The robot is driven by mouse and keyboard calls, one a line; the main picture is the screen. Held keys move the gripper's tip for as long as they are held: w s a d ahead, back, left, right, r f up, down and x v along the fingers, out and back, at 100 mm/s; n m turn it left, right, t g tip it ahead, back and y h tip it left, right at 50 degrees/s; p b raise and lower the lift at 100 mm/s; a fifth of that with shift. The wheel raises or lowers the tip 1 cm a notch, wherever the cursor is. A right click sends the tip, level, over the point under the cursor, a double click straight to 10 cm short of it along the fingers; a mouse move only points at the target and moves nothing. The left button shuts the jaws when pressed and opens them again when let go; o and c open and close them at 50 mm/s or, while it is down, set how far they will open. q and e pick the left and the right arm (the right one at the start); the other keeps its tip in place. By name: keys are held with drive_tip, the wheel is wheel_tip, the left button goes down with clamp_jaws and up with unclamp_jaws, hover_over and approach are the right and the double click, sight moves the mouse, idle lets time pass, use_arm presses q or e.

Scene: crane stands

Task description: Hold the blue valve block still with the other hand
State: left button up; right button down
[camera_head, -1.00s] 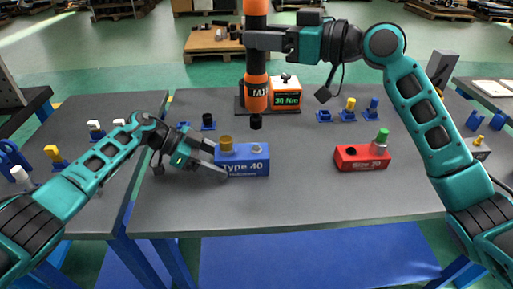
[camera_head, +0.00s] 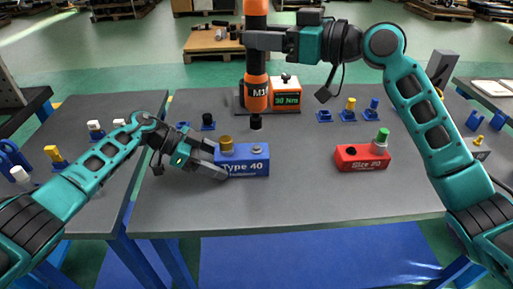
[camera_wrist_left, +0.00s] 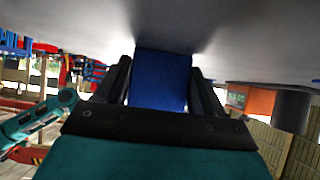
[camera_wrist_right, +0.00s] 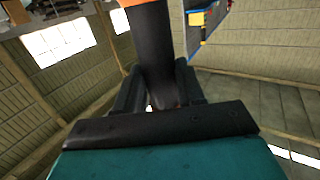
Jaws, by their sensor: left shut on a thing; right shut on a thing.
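The blue valve block (camera_head: 242,161), marked "Type 40", sits on the grey table. A brass-coloured knob (camera_head: 226,143) and a grey round fitting (camera_head: 256,150) are on its top. My left gripper (camera_head: 216,162) is shut on the block's left end. In the left wrist view the block (camera_wrist_left: 160,80) fills the space between the two fingers. My right gripper (camera_head: 262,40) is shut on the black grip of the orange tool (camera_head: 256,90), marked "M1", which hangs upright above and behind the block. In the right wrist view the dark grip (camera_wrist_right: 157,50) is between the fingers.
A red valve block (camera_head: 362,156) with a green knob stands to the right. A torque display (camera_head: 287,95) reads 30 Nm behind the tool. Small blue holders (camera_head: 348,110) stand at the back right. The table's front middle is clear.

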sight(265, 71)
drive_tip(key=shift+r, duration=0.2)
drive_tip(key=shift+f, duration=2.3)
drive_tip(key=shift+n+g+y, duration=0.3)
drive_tip(key=shift+n+g, duration=0.2)
drive_tip(key=shift+f, duration=1.25)
idle(2.9)
drive_tip(key=shift+r, duration=0.1)
